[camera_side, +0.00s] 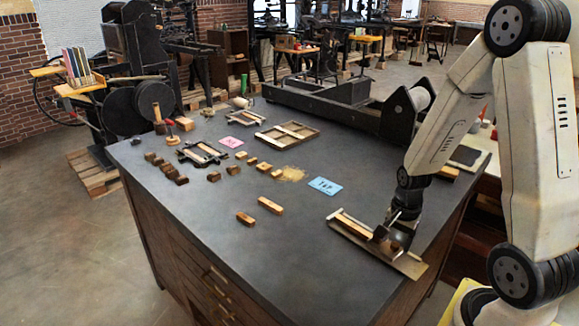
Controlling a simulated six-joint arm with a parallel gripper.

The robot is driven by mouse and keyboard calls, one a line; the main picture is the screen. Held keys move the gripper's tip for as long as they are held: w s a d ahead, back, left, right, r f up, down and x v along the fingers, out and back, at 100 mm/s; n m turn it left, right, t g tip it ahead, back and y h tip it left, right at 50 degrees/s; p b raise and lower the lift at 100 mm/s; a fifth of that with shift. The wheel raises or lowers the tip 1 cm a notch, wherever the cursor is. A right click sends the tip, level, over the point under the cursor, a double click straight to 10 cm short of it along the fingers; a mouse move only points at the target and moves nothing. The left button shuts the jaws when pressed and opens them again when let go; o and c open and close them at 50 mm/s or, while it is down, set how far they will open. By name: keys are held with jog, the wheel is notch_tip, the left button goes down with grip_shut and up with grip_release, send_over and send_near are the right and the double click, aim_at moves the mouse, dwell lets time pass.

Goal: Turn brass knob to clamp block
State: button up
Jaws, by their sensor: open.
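A long, low metal fixture (408,267) lies near the right front edge of the dark worktop. A light wooden block (353,226) lies in it, toward its left end. My gripper (388,234) is open and reaches down over the right part of the fixture, close to the block's right end. A dark brownish shape sits at the fingers; I cannot tell whether it is the brass knob. The fingers and arm partly hide this spot, and contact cannot be made out.
On the worktop (215,240), two wooden blocks (270,205) lie left of the fixture. A blue card (325,186), a pink card (231,142), several small blocks and a wooden frame (287,135) lie farther back. A black press (350,100) stands behind. The front left is clear.

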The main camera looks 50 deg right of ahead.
aim_at(396, 244)
jog(key=shift+s+r, duration=0.1)
jog(key=shift+r, duration=3.5)
jog(key=shift+w+a+n, duration=0.25)
jog(key=shift+a+n, duration=0.25)
jog(key=w+a+n+t, duration=0.2)
jog(key=w+a+n, duration=0.1)
jog(key=a+n, duration=1)
jog(key=n, duration=0.3)
jog(key=shift+w+a, duration=0.15)
jog(key=shift+a, duration=0.25)
